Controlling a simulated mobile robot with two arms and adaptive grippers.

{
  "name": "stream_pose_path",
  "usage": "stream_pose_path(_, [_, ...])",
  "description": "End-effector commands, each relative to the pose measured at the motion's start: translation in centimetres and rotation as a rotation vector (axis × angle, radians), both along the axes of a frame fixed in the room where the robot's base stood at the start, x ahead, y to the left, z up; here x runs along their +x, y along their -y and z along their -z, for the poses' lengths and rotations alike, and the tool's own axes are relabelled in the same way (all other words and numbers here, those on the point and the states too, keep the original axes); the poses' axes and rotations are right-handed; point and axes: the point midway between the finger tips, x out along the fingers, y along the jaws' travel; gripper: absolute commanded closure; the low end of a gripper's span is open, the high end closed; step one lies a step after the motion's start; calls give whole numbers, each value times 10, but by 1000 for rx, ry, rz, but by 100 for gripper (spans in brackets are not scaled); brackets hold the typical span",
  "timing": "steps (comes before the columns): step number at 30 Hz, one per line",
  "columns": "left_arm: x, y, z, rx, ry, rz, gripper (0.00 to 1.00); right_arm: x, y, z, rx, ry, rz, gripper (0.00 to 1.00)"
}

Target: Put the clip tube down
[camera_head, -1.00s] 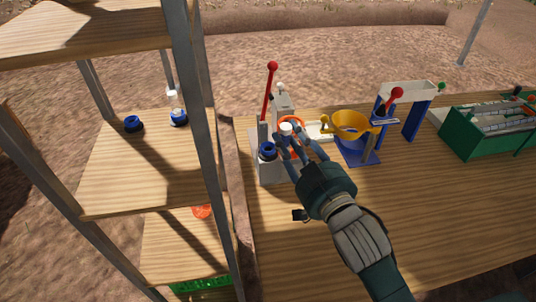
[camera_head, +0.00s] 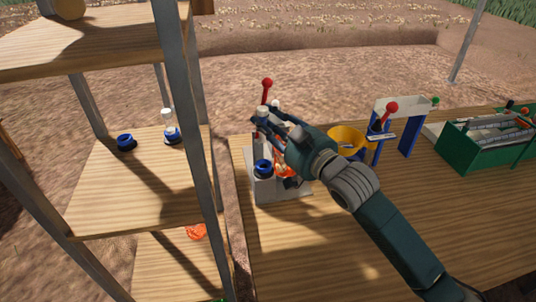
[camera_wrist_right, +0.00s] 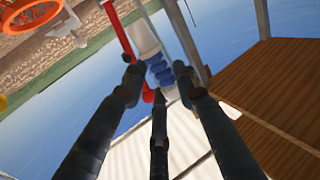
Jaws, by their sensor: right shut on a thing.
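The clip tube, a white cylinder (camera_wrist_right: 143,38) with a blue ribbed end (camera_wrist_right: 160,70), is between my fingertips in the right wrist view. My right gripper (camera_head: 268,125) is shut on it; it also shows in the right wrist view (camera_wrist_right: 157,85). In the head view only the tube's pale top (camera_head: 262,112) shows, and the fingers hide the rest. The gripper is over the small clipping press, in front of its red-knobbed lever (camera_head: 267,84). My left gripper is not in view.
A blue ring piece (camera_head: 263,168) sits on the press base (camera_head: 266,189). The shelf (camera_head: 135,190) at left holds a blue ring (camera_head: 126,142) and a white-and-blue piece (camera_head: 171,132). A yellow funnel (camera_head: 346,140) and a green crate (camera_head: 481,157) stand right. The front table is clear.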

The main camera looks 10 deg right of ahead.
Motion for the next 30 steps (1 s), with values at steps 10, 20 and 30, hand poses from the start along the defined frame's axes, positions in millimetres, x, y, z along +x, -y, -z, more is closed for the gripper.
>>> stream_pose_path(10, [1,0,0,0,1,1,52,0,0,58,1,2,1,93])
stream_pose_path(20, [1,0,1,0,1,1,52,0,0,99,-1,0,0,93])
stream_pose_path(30, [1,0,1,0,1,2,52,0,0,102,0,2,0,93])
